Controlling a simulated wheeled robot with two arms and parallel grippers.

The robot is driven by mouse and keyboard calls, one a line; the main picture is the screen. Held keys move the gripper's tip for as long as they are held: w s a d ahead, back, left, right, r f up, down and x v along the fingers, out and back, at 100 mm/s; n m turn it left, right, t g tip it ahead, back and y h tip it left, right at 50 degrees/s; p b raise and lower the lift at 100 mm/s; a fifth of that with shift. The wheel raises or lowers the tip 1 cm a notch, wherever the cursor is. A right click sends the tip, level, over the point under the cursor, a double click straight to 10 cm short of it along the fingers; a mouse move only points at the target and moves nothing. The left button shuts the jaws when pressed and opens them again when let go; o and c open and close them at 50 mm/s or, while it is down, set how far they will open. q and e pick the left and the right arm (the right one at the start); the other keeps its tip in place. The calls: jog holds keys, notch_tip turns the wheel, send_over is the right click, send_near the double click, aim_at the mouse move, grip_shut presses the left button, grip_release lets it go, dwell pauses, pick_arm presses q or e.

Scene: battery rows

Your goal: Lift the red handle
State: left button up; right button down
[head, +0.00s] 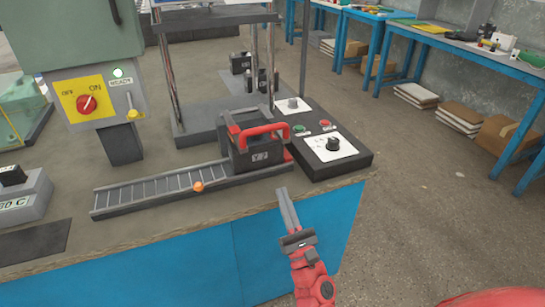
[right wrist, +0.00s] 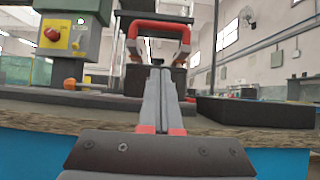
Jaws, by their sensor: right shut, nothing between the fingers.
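The red handle (head: 262,132) sits on top of a dark block-like unit (head: 256,153) at the right end of a grey roller track. In the right wrist view the red handle (right wrist: 158,29) spans across above the dark unit, beyond my fingertips. My right gripper (head: 283,191) is shut and empty, in front of the bench edge, below and to the right of the handle. In the right wrist view my right gripper's fingers (right wrist: 160,75) are together and point at the unit below the handle, apart from it as far as I can tell. My left gripper is not in view.
The roller track (head: 150,190) with an orange knob (head: 198,186) runs left. A black control box (head: 335,157) with a dial stands right of the unit. A green cabinet with a yellow switch panel (head: 85,103) stands left. Metal posts rise behind.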

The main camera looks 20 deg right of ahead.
jog(key=s+r+p+x, duration=0.1)
jog(key=r+x, duration=0.1)
jog(key=x, duration=1)
jog(key=shift+r+p, duration=0.35)
